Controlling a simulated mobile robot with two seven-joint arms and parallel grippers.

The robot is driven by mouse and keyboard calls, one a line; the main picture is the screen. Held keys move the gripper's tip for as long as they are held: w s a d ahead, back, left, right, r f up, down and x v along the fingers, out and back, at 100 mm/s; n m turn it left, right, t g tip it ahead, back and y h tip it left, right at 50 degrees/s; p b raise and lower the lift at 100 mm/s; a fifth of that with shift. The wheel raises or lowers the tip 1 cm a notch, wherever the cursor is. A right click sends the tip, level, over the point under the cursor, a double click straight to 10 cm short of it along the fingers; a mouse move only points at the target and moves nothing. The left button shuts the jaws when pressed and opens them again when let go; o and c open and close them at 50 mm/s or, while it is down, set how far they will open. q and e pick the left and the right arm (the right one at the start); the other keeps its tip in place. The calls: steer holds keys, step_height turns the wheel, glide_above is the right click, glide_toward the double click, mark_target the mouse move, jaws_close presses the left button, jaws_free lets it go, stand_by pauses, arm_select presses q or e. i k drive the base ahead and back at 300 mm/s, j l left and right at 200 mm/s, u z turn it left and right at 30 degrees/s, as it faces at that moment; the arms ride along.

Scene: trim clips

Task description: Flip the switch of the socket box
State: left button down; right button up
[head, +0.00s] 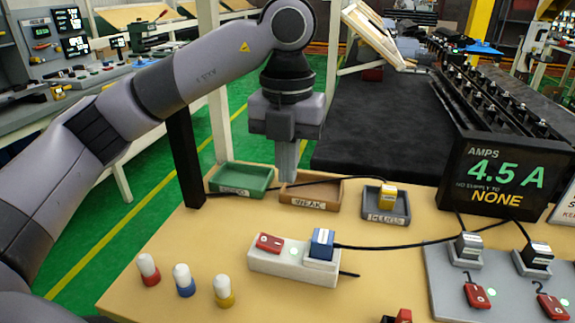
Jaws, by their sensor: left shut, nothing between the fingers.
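The white socket box (265,266) lies on the tan table at the centre front. Its red rocker switch (269,242) sits at its left end, with a small pale green light beside it. A blue plug (321,244) stands in its right end, with a black cable running right. My left gripper (288,178) is shut and empty. It points down at the brown tray, behind the socket box and apart from it. My right gripper is not in view.
Green, brown and grey trays (240,181) line the table's back edge; the grey one holds a yellow plug. Several capped pegs (184,280) stand front left. A grey panel (458,290) at right has black plugs and red switches. A black display (497,178) reads 4.5 A.

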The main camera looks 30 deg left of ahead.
mark_target(274, 246)
steer(key=k, duration=1)
